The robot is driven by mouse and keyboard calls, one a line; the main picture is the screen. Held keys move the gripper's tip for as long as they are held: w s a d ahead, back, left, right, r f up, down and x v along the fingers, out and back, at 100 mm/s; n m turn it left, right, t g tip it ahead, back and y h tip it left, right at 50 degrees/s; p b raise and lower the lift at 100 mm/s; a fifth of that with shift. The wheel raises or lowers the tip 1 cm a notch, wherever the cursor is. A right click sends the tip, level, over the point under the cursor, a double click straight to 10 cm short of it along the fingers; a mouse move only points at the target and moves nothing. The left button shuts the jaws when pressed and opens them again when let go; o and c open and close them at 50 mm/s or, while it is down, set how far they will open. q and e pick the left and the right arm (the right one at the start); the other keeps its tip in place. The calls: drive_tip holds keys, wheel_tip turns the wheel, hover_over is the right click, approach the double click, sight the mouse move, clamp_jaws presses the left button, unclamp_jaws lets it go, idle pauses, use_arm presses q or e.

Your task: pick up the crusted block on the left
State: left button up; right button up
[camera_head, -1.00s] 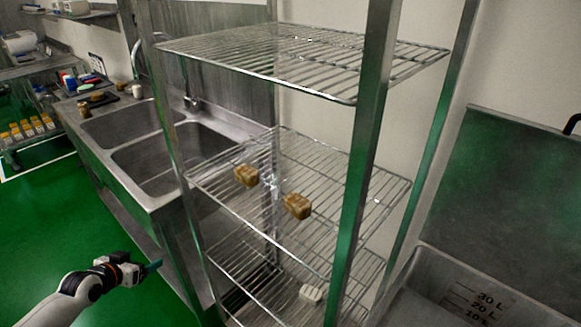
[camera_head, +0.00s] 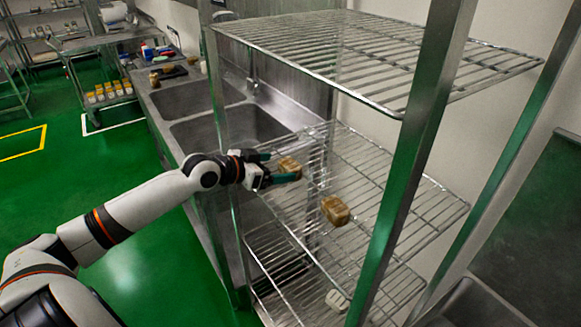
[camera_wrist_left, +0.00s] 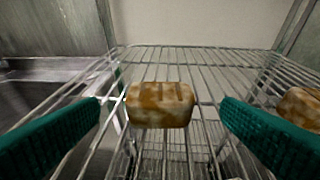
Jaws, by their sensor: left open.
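The left crusted block (camera_head: 289,165), brown with pale patches, sits on the middle wire shelf. It also shows in the left wrist view (camera_wrist_left: 160,104), centred between my green fingers. My left gripper (camera_head: 279,168) is open, its fingers reaching in to the block's left side. In the left wrist view my left gripper (camera_wrist_left: 160,125) shows a gap between each finger and the block. A second crusted block (camera_head: 335,211) sits to the right on the same shelf, and is partly cut off at the right edge of the wrist view (camera_wrist_left: 301,107). My right gripper is not seen.
The wire shelf (camera_head: 400,190) has metal posts (camera_head: 415,160) at its corners, and another wire shelf (camera_head: 370,50) is above. A pale object (camera_head: 337,299) lies on a lower shelf. A double sink (camera_head: 225,125) stands behind at the left.

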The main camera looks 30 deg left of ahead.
sight(289, 164)
use_arm(q)
drive_tip(key=shift+x, duration=1.2)
drive_tip(key=shift+w+d+r+p, duration=0.1)
drive_tip(key=shift+w+d+p, duration=0.05)
drive_tip(key=shift+w+p, duration=0.45)
drive_tip(key=p+x, duration=0.1)
drive_tip(key=x, duration=0.2)
drive_tip(key=shift+w+d, duration=0.15)
drive_tip(key=shift+w, duration=0.05)
drive_tip(key=shift+w+d+f, duration=0.1)
drive_tip(key=shift+w+f, duration=0.15)
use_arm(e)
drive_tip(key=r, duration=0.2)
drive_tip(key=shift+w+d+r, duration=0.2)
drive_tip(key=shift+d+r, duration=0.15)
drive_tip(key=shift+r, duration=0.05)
use_arm(q)
drive_tip(key=shift+s, duration=0.1)
drive_tip(key=shift+c, duration=0.4)
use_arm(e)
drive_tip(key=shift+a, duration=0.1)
